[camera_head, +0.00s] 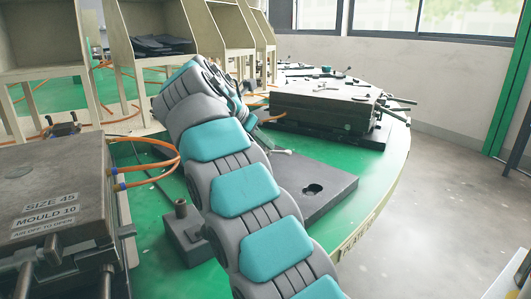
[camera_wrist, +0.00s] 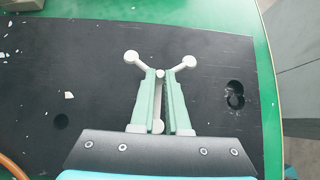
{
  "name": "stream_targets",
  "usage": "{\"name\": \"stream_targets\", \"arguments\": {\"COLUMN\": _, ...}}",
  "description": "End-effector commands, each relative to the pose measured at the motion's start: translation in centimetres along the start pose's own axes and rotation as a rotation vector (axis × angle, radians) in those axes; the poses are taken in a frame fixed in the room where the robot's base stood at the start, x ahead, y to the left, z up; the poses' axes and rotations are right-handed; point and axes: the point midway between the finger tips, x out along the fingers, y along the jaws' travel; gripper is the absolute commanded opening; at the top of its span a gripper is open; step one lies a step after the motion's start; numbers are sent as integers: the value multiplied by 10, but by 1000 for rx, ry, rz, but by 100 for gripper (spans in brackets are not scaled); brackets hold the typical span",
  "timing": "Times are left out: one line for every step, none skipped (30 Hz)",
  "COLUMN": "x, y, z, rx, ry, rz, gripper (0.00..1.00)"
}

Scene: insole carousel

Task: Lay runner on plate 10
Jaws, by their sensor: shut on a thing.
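The runner (camera_wrist: 142,63) is a pale Y-shaped piece with balls at the ends of its two arms. My gripper (camera_wrist: 161,80) is shut on its stem, between two green fingers, and the arms stick out past the fingertips. In the wrist view it is over a dark flat plate (camera_wrist: 90,85); I cannot tell whether it touches. In the head view a pale end of the runner (camera_head: 282,152) shows by the plate (camera_head: 325,178), and my arm hides most of the gripper. A rim label (camera_head: 358,240) beside this plate reads "PLATE"; its number is hard to read.
A closed mould (camera_head: 45,195) marked "SIZE 45 MOULD 10" stands at left, with orange hoses (camera_head: 150,142). Another mould block (camera_head: 322,105) stands on the green carousel (camera_head: 385,165) behind the plate. The plate has a round recess (camera_wrist: 235,95) and pale specks. Beige racks stand behind.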

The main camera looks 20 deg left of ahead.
Motion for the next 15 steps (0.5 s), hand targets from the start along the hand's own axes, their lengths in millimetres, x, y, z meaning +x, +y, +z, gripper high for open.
{"name": "stream_targets", "arguments": {"x": 1, "y": 0, "z": 1, "rx": 0, "ry": 0, "rz": 0, "gripper": 0}}
{"name": "stream_targets", "arguments": {"x": 2, "y": 1, "z": 1, "rx": 0, "ry": 0, "rz": 0, "gripper": 0}}
{"name": "stream_targets", "arguments": {"x": 3, "y": 1, "z": 2, "rx": -1, "ry": 0, "rz": -1, "gripper": 0}}
{"name": "stream_targets", "arguments": {"x": 4, "y": 1, "z": 3, "rx": -1, "ry": 0, "rz": -1, "gripper": 0}}
{"name": "stream_targets", "arguments": {"x": 6, "y": 1, "z": 4, "rx": 0, "ry": 0, "rz": -2, "gripper": 0}}
{"name": "stream_targets", "arguments": {"x": 8, "y": 1, "z": 1, "rx": -1, "ry": 0, "rz": -2, "gripper": 0}}
{"name": "stream_targets", "arguments": {"x": 10, "y": 1, "z": -1, "rx": -1, "ry": 0, "rz": -2, "gripper": 0}}
{"name": "stream_targets", "arguments": {"x": 12, "y": 1, "z": -2, "rx": -1, "ry": 0, "rz": -2, "gripper": 0}}
{"name": "stream_targets", "arguments": {"x": 14, "y": 1, "z": -5, "rx": -1, "ry": 0, "rz": -2, "gripper": 0}}
{"name": "stream_targets", "arguments": {"x": 15, "y": 1, "z": -7, "rx": -2, "ry": 1, "rz": -2, "gripper": 0}}
{"name": "stream_targets", "arguments": {"x": 17, "y": 1, "z": -9, "rx": -2, "ry": 1, "rz": -2, "gripper": 0}}
{"name": "stream_targets", "arguments": {"x": 19, "y": 0, "z": -12, "rx": -3, "ry": 2, "rz": -3, "gripper": 0}}
{"name": "stream_targets", "arguments": {"x": 21, "y": 0, "z": -13, "rx": -3, "ry": 2, "rz": -3, "gripper": 0}}
{"name": "stream_targets", "arguments": {"x": 22, "y": 0, "z": -15, "rx": -2, "ry": 2, "rz": -3, "gripper": 0}}
{"name": "stream_targets", "arguments": {"x": 25, "y": 0, "z": -16, "rx": -1, "ry": 1, "rz": -3, "gripper": 0}}
